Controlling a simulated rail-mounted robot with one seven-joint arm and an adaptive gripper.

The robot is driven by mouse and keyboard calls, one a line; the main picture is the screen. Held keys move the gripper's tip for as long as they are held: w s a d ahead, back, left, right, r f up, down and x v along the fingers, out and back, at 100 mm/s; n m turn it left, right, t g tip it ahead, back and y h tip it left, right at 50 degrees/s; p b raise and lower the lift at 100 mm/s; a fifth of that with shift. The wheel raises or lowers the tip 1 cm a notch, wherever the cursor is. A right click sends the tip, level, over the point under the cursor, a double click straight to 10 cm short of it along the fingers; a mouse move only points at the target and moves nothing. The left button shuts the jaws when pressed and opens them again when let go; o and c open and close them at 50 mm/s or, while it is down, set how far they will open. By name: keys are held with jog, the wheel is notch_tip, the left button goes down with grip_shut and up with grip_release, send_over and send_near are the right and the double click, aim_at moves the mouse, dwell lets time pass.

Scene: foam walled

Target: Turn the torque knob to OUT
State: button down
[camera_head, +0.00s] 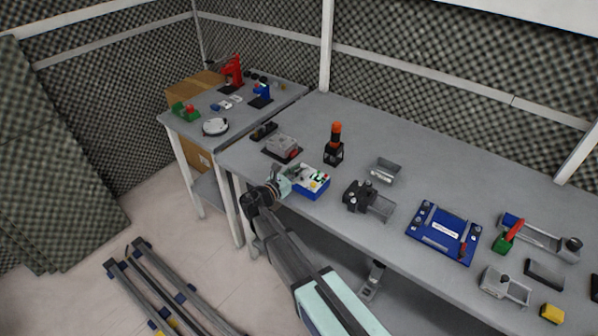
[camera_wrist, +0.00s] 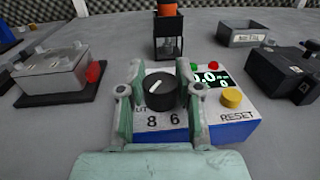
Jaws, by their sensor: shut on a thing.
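The torque knob (camera_wrist: 160,91) is a round black dial with a white pointer mark, on the white top of a blue box (camera_head: 318,192). In the wrist view the numbers 8 and 6 show on the panel below the knob, with part of a word at its lower left, mostly hidden by a finger. The pointer slants toward the upper right. My gripper (camera_wrist: 159,88) has its pale green fingers on both sides of the knob, shut on it. In the head view my gripper (camera_head: 288,183) is over the left part of the box.
Beside the knob are a lit display (camera_wrist: 210,78), a yellow RESET button (camera_wrist: 231,98) and small red and green lights. A grey box with a red knob (camera_wrist: 58,72) stands left, a black clamp-like device (camera_wrist: 283,75) right, and an orange-topped black stand (camera_wrist: 168,35) behind.

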jog(key=m+g+h, duration=0.2)
jog(key=g, duration=0.1)
jog(key=m+g+h, duration=0.1)
jog(key=m+h, duration=0.1)
jog(key=shift+w+a+g, duration=0.1)
jog(key=shift+w+g, duration=0.15)
jog(key=shift+g, duration=0.15)
jog(key=shift+s+m+g+h, duration=0.15)
jog(key=shift+m+g+h, duration=0.75)
jog(key=shift+m+g, duration=0.65)
jog(key=shift+g, duration=0.45)
jog(key=c, duration=0.8)
grip_release()
jog(key=shift+o, duration=0.2)
jog(key=shift+s, duration=0.1)
jog(key=v, duration=1.1)
jog(key=shift+s+a, duration=0.15)
jog(key=shift+a, duration=0.2)
